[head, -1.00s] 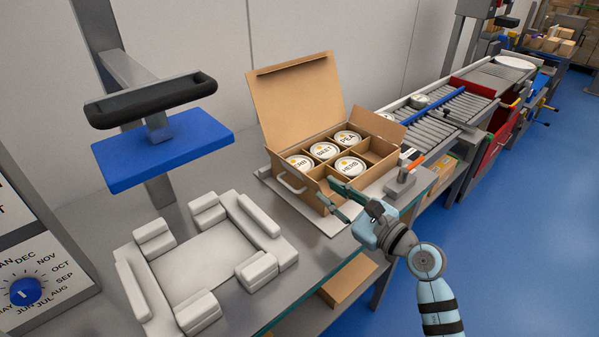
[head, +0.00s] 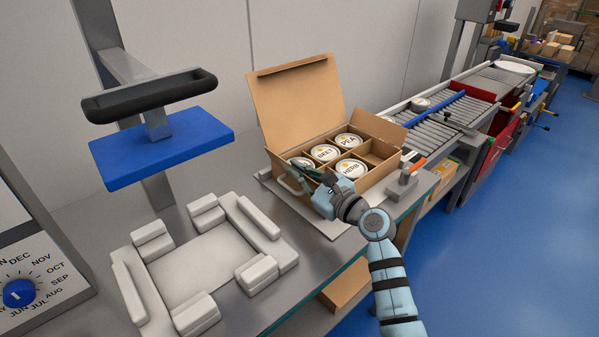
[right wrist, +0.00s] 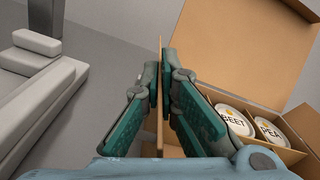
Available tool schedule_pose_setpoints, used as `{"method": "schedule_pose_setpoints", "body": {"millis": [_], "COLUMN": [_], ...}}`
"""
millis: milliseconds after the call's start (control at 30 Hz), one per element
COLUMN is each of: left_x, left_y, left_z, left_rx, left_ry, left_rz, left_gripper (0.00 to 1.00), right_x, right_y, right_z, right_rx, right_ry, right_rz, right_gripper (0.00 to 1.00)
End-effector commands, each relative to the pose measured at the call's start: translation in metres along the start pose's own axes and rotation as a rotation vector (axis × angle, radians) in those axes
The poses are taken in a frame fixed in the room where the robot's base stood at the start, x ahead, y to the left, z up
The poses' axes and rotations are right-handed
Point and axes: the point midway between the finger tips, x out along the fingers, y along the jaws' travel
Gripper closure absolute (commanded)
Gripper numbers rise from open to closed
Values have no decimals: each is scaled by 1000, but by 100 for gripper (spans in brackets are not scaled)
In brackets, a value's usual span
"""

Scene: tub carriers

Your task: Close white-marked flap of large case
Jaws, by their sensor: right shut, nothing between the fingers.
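The large case (head: 325,190) is an open brown cardboard box on a grey plate on the bench. Its big back flap (head: 297,100) stands up, and a small flap (head: 388,131) sticks out at the right end. I cannot make out a white mark on any flap. My right gripper (head: 308,174) is shut and empty over the near left part of the case, hiding some of that end. In the right wrist view, its fingers (right wrist: 162,82) are close to a thin upright cardboard edge (right wrist: 161,45); contact is unclear. My left gripper is out of view.
Several white tubs, such as the PEA tub (head: 348,141), sit in the case's compartments. A white padded fixture (head: 205,255) lies to the left, under a blue press plate (head: 162,150). A roller conveyor (head: 440,120) runs off to the right.

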Motion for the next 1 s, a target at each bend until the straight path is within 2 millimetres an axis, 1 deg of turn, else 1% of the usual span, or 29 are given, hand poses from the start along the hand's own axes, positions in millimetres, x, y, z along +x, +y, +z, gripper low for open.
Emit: {"method": "schedule_pose_setpoints", "body": {"millis": [267, 467, 667, 1000], "left_x": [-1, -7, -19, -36], "left_y": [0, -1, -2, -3], "left_z": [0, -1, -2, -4], "left_rx": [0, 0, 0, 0], "left_ry": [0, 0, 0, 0], "left_rz": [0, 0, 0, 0], "left_gripper": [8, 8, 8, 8], "right_x": [0, 0, 0, 0], "right_y": [0, -4, -10, -23], "right_z": [0, 1, 1, -3], "right_rx": [6, 55, 171, 424], "right_ry": [0, 2, 2, 2], "right_rz": [0, 0, 0, -1], "right_gripper": [100, 100, 100, 100]}}
